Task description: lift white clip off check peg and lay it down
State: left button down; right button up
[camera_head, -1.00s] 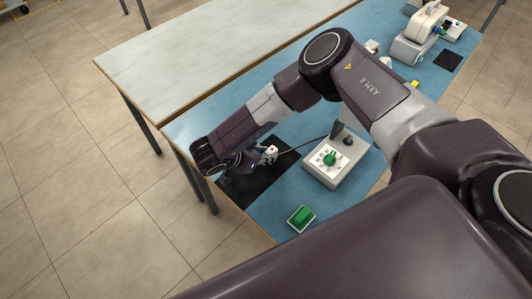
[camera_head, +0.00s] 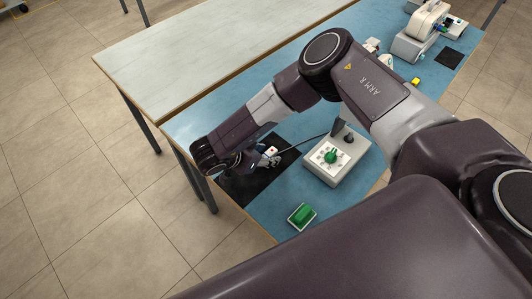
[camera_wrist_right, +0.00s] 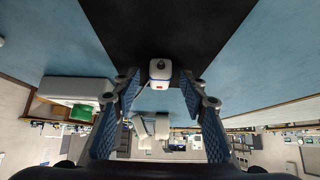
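The white clip (camera_head: 272,151), with a small red mark, is at the tip of my right gripper (camera_head: 266,160), over the black mat (camera_head: 240,188). The right wrist view shows a white piece that looks like the clip (camera_wrist_right: 160,70), with a dark round spot on top. It sits between or just past the fingertips of my right gripper (camera_wrist_right: 160,82). The fingers are spread, with a gap on either side of the white piece. I cannot make out the check peg for certain. My left gripper is not in view.
A grey box with a green dial (camera_head: 331,156) stands right of the mat; a dark cable runs from its side toward the clip. A green block in a white tray (camera_head: 301,216) lies near the front edge. The pale table (camera_head: 190,55) behind is bare.

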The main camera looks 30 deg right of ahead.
jog(key=v, duration=1.2)
jog(key=shift+a, duration=0.1)
